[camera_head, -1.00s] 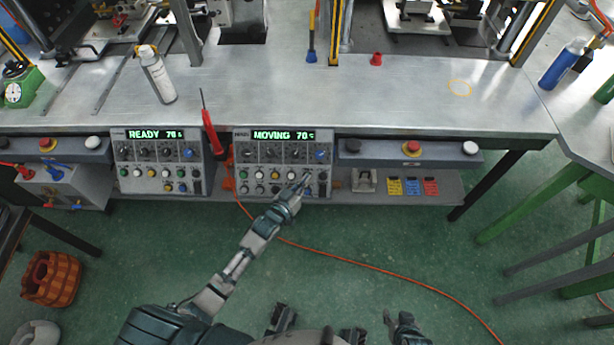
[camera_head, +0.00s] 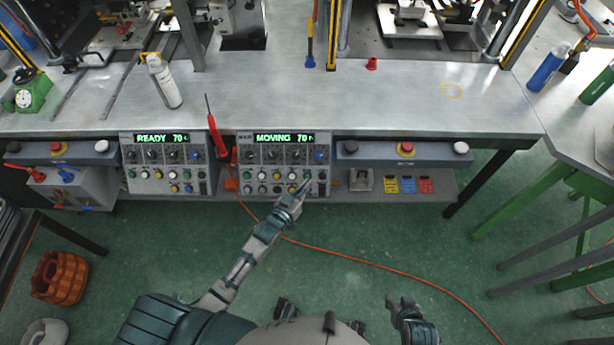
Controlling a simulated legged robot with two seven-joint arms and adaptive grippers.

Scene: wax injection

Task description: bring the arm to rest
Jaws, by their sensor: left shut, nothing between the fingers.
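My left arm reaches forward from the bottom left. Its gripper (camera_head: 304,188) is shut and empty, in front of the lower right buttons of the right control panel (camera_head: 278,165), whose display reads MOVING 70. I cannot tell whether the fingertips touch the panel. My right gripper (camera_head: 403,304) is low at the bottom, over the floor and away from the bench; its finger opening is too small to tell. The left control panel (camera_head: 167,165) reads READY 70.
An orange cable (camera_head: 380,270) crosses the green floor. A wooden bucket (camera_head: 60,277) stands at left. Green stand legs (camera_head: 520,200) are at right.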

